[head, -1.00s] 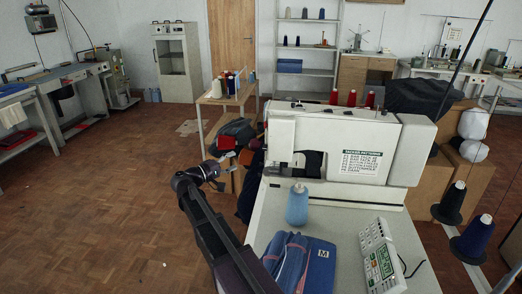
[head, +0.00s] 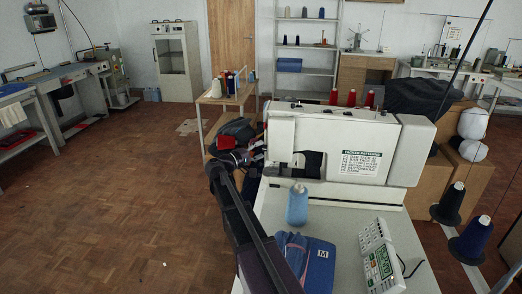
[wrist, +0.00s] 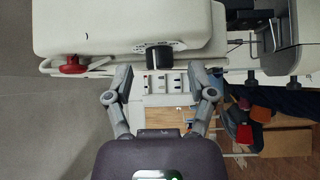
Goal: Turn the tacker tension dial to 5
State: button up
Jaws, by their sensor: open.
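The tacker (head: 300,128) is the white sewing machine on the table in the head view. In the wrist view its white body (wrist: 120,28) fills the top. A black dial (wrist: 159,58) with small marks on a pale scale sticks out of its lower edge. The setting is too small to read. My gripper (wrist: 160,82) is open and empty, its two fingers on either side of the dial's line and apart from it. In the head view my gripper (head: 246,158) is at the machine's left end, and the dial cannot be made out there.
A red knob (wrist: 73,64) sits left of the dial in the wrist view. On the table are a blue thread cone (head: 297,205), folded blue cloth (head: 318,262) and a control panel (head: 379,257). A wooden cart (head: 226,99) stands behind my gripper. Floor at left is clear.

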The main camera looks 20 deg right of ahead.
jog(key=shift+w+d, duration=0.1)
jog(key=shift+d, duration=0.35)
grip_shut()
jog(key=shift+r, duration=0.1)
